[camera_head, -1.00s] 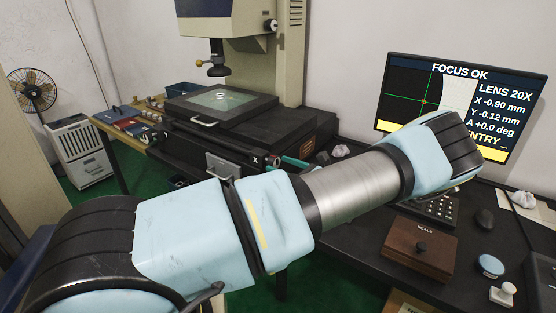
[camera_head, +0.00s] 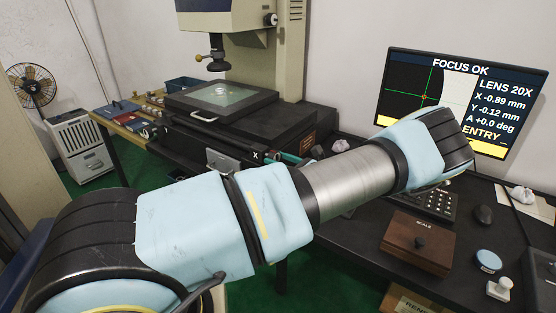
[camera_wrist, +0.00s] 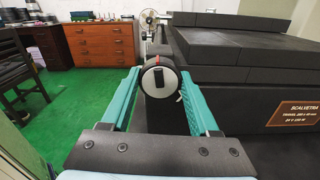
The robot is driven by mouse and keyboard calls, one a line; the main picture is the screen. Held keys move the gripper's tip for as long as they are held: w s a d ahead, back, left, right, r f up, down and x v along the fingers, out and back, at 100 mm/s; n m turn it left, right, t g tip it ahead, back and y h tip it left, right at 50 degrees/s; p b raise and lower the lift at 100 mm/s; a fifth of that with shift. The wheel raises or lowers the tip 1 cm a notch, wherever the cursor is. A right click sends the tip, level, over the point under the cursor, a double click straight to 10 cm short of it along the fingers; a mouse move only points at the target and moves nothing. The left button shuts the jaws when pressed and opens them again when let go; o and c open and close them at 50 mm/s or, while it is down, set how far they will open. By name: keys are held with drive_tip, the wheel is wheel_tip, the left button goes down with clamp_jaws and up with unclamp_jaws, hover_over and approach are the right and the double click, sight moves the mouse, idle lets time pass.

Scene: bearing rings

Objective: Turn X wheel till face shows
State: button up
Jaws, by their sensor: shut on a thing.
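The X wheel (camera_wrist: 160,80) is a round knob with a silver face, a dark rim and a red mark near its top. My gripper (camera_wrist: 160,82) has its two teal fingers on either side of the wheel and is shut on it. In the head view my gripper (camera_head: 287,158) is mostly hidden by my arm, beside the white X label (camera_head: 256,155) on the machine. The monitor (camera_head: 460,100) shows FOCUS OK, LENS 20X, X -0.89 mm, Y -0.12 mm and A +0.0 deg. Its picture has a dark area left and a pale area right of a curved edge, with green cross lines.
The stage (camera_head: 258,98) carries a glass plate with a small ring (camera_head: 220,91) under the lens (camera_head: 217,62). A wooden SCALE box (camera_head: 417,243), a keypad and a mouse (camera_head: 482,214) stand on the dark desk.

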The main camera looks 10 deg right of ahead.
drive_tip(key=c, duration=0.4)
drive_tip(key=shift+f+n+b, duration=0.1)
drive_tip(key=shift+n+b, duration=0.2)
drive_tip(key=shift+b, duration=0.05)
drive_tip(key=n+b, duration=0.8)
drive_tip(key=n, duration=0.2)
drive_tip(key=shift+n, duration=0.4)
drive_tip(key=o, duration=1.3)
